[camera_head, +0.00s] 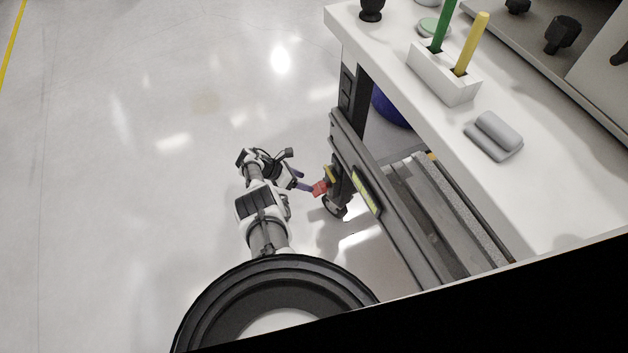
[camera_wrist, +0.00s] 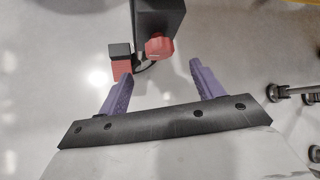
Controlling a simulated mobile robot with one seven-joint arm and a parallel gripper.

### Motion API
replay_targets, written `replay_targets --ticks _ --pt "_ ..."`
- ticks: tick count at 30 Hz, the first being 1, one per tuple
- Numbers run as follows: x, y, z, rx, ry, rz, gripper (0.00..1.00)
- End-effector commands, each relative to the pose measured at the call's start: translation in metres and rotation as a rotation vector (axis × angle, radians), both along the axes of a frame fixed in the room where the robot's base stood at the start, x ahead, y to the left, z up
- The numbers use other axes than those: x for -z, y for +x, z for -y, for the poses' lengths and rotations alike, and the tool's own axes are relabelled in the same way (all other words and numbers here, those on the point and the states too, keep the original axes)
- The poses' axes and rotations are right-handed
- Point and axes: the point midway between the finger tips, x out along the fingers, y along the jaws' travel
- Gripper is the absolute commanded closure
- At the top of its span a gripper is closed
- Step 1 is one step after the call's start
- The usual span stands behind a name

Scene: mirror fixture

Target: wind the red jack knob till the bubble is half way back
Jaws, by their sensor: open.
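A red faceted knob (camera_wrist: 159,46) sits on the end of a dark post in the wrist view, just beyond the gap between my purple fingertips. My gripper (camera_wrist: 160,70) is open, with nothing between its fingers. A red block with a dark top (camera_wrist: 121,68) shows close by the left fingertip; I cannot tell whether they touch. In the head view, my gripper (camera_head: 306,181) is beside red parts (camera_head: 320,187) low at the bench leg. A yellow-green level vial (camera_head: 366,192) lies along the bench's side rail; its bubble is too small to make out.
The white bench top (camera_head: 450,130) overhangs on the right, carrying a white holder (camera_head: 442,76) with green and yellow sticks and a grey block (camera_head: 497,134). A dark caster (camera_head: 335,207) stands below the red parts. Open floor (camera_head: 130,170) lies to the left.

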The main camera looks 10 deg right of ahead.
Motion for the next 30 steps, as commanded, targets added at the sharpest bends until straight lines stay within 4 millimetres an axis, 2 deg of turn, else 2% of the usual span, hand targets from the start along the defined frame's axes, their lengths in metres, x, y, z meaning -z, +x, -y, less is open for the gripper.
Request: replay_targets --ticks 1,3,9,27,30 --pt "-0.012 0.001 -0.009 -0.001 0.0 0.0 0.34" --pt "-0.019 0.002 -0.018 -0.003 0.001 0.0 0.34" --pt "-0.032 0.004 -0.034 -0.001 0.0 -0.001 0.34" --pt "-0.033 0.004 -0.037 0.0 0.0 -0.001 0.34" --pt "-0.034 0.009 -0.041 -0.004 0.009 0.02 0.34"
